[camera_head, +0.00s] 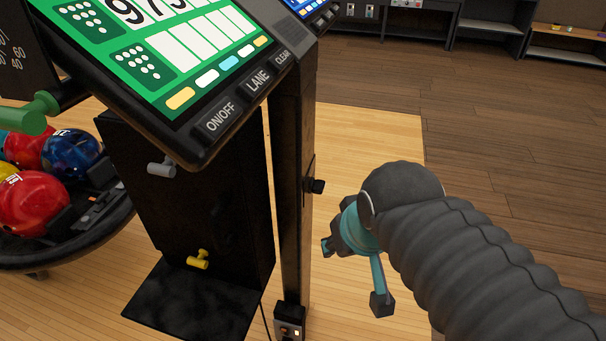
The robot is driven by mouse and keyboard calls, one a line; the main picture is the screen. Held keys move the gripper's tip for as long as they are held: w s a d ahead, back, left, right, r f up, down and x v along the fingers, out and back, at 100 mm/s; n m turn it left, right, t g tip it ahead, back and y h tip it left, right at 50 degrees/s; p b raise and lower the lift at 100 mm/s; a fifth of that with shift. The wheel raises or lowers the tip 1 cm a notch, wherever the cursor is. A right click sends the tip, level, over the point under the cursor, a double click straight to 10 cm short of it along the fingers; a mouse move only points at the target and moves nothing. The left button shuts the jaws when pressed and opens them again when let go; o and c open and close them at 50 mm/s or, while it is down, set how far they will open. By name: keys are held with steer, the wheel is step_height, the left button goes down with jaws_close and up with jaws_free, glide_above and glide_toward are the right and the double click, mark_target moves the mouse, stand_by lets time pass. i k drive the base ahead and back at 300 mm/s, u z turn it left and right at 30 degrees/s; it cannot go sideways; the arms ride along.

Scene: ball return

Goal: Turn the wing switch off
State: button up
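Several small controls show, and I cannot tell for sure which is the wing switch. A black knob (315,186) sticks out from the side of the dark post, near the picture's middle. A yellow wing-shaped handle (199,261) sits low on the black cabinet, just above its shelf. A grey handle (162,169) sticks out higher on the same cabinet. My gripper (354,276) is right of the post and appears lower in the picture than the black knob. Its teal, black-tipped fingers are spread apart, with nothing between them. It touches none of these controls.
The scoring console (190,62) with ON/OFF, LANE and CLEAR buttons overhangs the cabinet. A small box with a lit switch (290,322) is at the post's foot. A ball rack (75,225) with bowling balls and a green handle (30,115) are left. Wood floor right is clear.

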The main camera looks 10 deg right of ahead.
mark_target(316, 187)
steer(key=z, duration=0.95)
steer(key=k, duration=0.8)
steer(key=u, duration=0.55)
